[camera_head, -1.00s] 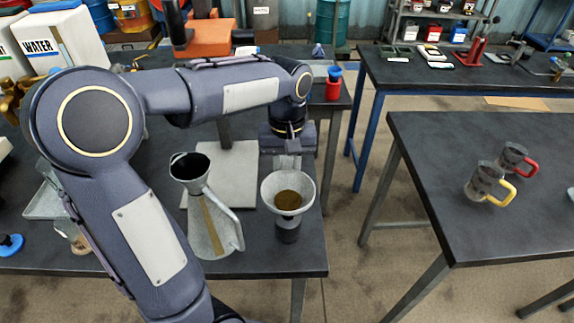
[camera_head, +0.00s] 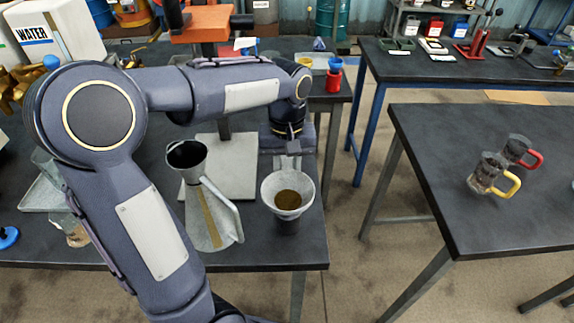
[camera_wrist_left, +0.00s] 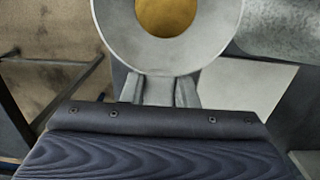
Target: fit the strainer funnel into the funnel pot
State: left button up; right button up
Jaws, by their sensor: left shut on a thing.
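The strainer funnel (camera_head: 270,186) is a pale grey cone with a round brass-coloured strainer in its bottom. My left gripper (camera_head: 287,163) is shut on its rim from the far side. In the left wrist view the funnel (camera_wrist_left: 110,35) sits in front of the gripper fingers (camera_wrist_left: 159,90). The funnel pot (camera_head: 194,218) is a grey metal vessel with a dark open mouth, a handle and a brownish strip down its side. It stands upright on the workbench, to the left of the funnel and apart from it. My right gripper is out of view.
A pale base plate (camera_head: 232,170) with an upright post lies behind the pot on the dark workbench (camera_head: 120,253). My left arm crosses above the bench's left part. Glass mugs (camera_head: 490,175) stand on another table to the right. Floor shows between the tables.

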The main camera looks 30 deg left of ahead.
pick_arm(q)
jog(key=o, duration=1.1)
jog(key=shift+c, duration=0.2)
jog(key=shift+r, duration=0.15)
notch_tip(320, 180, up, 8)
jog(key=shift+w+a+f, duration=0.15)
jog(key=shift+f, duration=0.05)
jog(key=shift+f, duration=0.1)
